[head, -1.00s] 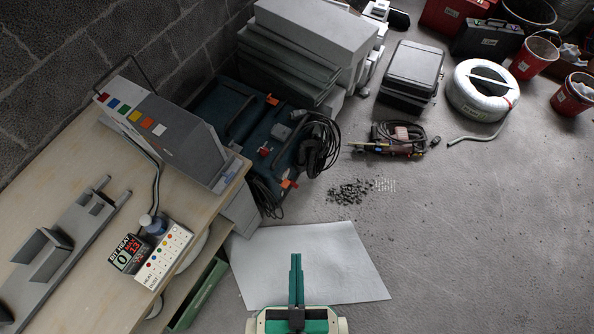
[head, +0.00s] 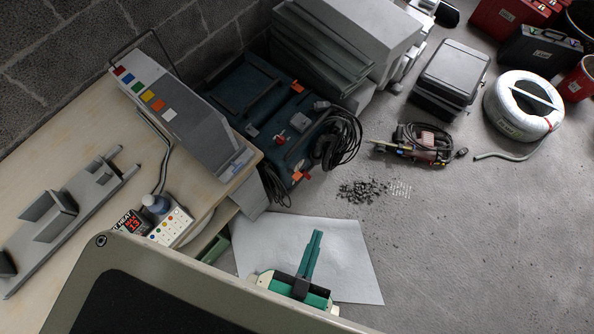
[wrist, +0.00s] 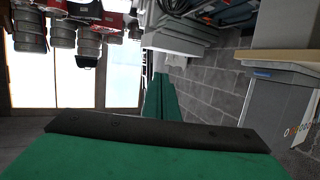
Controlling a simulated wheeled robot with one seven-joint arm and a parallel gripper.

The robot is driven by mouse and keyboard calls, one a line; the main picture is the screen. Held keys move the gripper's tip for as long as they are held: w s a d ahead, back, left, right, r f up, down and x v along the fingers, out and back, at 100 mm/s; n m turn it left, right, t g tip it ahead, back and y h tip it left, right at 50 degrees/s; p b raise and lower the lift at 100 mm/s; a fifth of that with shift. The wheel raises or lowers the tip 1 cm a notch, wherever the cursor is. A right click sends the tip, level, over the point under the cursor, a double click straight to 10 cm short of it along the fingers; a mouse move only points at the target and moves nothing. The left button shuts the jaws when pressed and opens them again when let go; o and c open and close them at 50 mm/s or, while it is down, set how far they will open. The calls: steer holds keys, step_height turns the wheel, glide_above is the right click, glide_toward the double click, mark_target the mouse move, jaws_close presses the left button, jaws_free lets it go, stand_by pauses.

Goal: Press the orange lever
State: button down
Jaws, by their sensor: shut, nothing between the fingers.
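A tall grey box (head: 195,128) stands on the wooden bench and bears a row of small coloured tabs on its sloping top. An orange tab (head: 157,105) sits between a yellow-orange one and the white one (head: 169,114); I cannot tell whether it is a lever. My gripper (head: 317,236) has green fingers pressed together, with nothing between them. It is over the white sheet on the floor, right of the bench and apart from the box. In the wrist view my shut fingers (wrist: 162,97) point ahead, and a grey box (wrist: 275,105) with coloured dots is at right.
A blue case (head: 255,95) with orange latches and black cables lies behind the bench corner. A small white panel (head: 170,228) with coloured buttons and a grey fixture (head: 62,210) are on the bench. Open floor (head: 450,240) extends to the right.

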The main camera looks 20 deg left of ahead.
steer(key=w+a+f+g+y, duration=0.15)
steer(key=w+f, duration=0.25)
steer(key=f, duration=0.4)
steer(key=w+a+f+g, duration=0.2)
steer(key=w+f, duration=0.1)
steer(key=f, duration=0.5)
steer(key=m+g+h, duration=0.3)
steer(key=m+g, duration=0.1)
steer(key=g, duration=0.5)
glide_above(298, 176)
steer(key=s+a, duration=0.1)
steer(key=s, duration=0.2)
step_height(298, 176, down, 11)
steer(key=shift+s+a, duration=0.15)
steer(key=shift+a, duration=0.05)
steer(key=shift+f+t+y, duration=0.15)
steer(key=shift+t+y, duration=0.1)
steer(key=x, duration=1)
